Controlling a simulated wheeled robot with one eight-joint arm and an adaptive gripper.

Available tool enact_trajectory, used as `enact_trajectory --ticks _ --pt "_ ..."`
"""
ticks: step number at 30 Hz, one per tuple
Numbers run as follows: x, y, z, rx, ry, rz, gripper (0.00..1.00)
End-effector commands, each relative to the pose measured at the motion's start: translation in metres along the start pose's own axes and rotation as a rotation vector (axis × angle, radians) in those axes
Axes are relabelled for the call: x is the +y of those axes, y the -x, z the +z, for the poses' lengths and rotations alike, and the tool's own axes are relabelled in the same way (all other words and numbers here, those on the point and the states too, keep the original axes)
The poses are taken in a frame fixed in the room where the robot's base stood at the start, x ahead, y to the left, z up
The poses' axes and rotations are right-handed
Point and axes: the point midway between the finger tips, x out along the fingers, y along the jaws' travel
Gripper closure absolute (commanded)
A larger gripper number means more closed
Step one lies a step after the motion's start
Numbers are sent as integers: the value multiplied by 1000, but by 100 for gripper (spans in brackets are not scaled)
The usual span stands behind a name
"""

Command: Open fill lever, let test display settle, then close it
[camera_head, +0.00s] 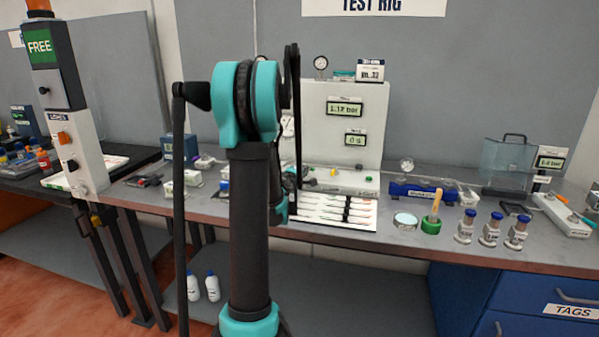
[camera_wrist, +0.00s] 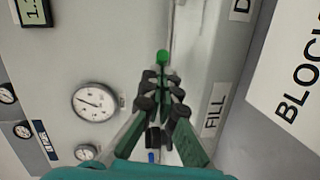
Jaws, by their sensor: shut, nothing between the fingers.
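The white test rig panel (camera_head: 369,140) stands on the bench in the head view; its upper display (camera_head: 345,109) reads about 1.12 bar and a smaller one below (camera_head: 355,139) reads 0 s. In the wrist view, a green-tipped lever (camera_wrist: 162,57) lies just beyond my gripper (camera_wrist: 161,80), beside the FILL label (camera_wrist: 214,110). The fingers are shut and empty, their tips close to the green tip; I cannot tell whether they touch it. My arm hides the gripper and part of the rig in the head view.
A round gauge (camera_wrist: 95,102) sits on the panel left of the fingers in the wrist view. A BLOCK sign (camera_wrist: 295,85) is at right. In the head view, a tray of tools (camera_head: 335,212) lies before the rig, with blue-capped bottles (camera_head: 490,232) to the right.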

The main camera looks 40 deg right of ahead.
Motion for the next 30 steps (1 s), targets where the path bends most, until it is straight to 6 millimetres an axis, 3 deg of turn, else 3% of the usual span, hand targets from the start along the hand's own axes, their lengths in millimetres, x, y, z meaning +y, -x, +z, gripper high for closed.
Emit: enact_trajectory --ticks 15,30 --pt "8 -27 32 -4 -1 0 100" --pt "14 -54 46 -2 -1 0 100"
